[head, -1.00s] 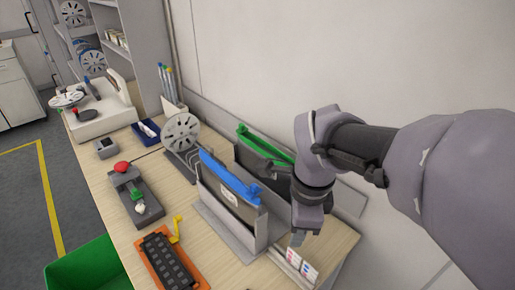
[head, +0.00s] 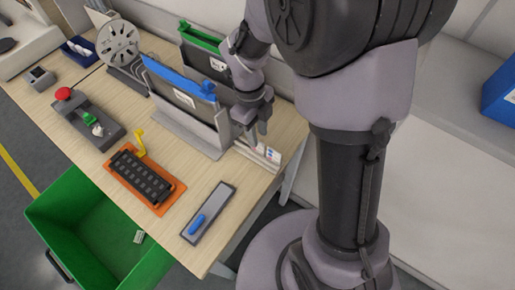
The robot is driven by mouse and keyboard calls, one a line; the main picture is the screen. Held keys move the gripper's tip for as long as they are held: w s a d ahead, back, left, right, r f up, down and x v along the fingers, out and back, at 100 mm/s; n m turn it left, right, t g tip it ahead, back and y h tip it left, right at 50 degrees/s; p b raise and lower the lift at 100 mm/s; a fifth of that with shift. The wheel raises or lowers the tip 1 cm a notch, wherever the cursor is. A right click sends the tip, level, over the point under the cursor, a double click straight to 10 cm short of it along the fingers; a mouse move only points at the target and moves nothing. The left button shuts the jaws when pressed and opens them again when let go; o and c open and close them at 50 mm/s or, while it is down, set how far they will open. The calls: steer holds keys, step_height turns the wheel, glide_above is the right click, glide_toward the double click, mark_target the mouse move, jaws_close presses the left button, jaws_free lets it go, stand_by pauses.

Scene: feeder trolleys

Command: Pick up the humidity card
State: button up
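White cards with small coloured spots, which look like humidity cards (head: 272,155), stand in a low pale holder (head: 243,151) at the right end of the bench. My gripper (head: 252,140) points down right beside the cards, at their left in the head view. Its fingertips are small and partly merge with the holder and cards, so I cannot tell whether they are open, shut or touching a card.
An orange tray (head: 172,202), a grey tray with a blue item (head: 222,200) and a red-button device (head: 85,117) lie in front. A green crate (head: 75,225) stands below the bench edge.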

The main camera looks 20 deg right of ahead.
mark_target(260, 148)
steer(key=f+b, duration=0.2)
steer(key=f, duration=0.3)
steer(key=shift+s+f, duration=0.1)
steer(key=shift+s, duration=0.1)
jaws_close()
